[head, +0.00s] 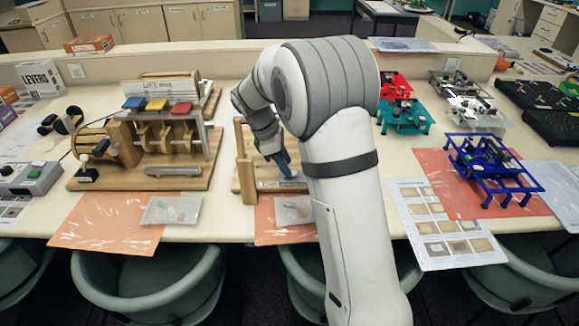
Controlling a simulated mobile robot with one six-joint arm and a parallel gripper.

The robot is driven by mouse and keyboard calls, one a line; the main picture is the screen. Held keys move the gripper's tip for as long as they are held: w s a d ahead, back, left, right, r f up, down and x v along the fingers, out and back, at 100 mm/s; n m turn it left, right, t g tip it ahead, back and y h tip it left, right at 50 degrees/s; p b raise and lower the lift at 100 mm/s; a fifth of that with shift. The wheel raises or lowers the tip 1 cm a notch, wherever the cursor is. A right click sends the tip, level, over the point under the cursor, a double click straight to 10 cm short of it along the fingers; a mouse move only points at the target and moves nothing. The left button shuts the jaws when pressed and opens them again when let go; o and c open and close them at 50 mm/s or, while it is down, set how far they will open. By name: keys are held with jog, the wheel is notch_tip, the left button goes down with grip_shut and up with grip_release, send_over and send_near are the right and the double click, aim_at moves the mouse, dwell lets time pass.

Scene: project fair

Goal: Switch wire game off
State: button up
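A wooden stand (244,178) with an upright back panel is in the middle of the table, largely hidden behind my arm. It may be the wire game, but no wire or switch can be made out. My gripper (273,157) points down over the stand's base. A small blue part (287,163) shows right beside the fingers; I cannot tell whether they touch it. Whether the fingers are open or shut is too small to tell.
A wooden lever machine (147,150) with coloured keys stands on the left, beside a grey control box (28,180). A blue frame model (492,168) and other small models stand on the right. Chairs (150,285) line the table's front edge.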

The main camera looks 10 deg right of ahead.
jog(key=shift+x, duration=1.15)
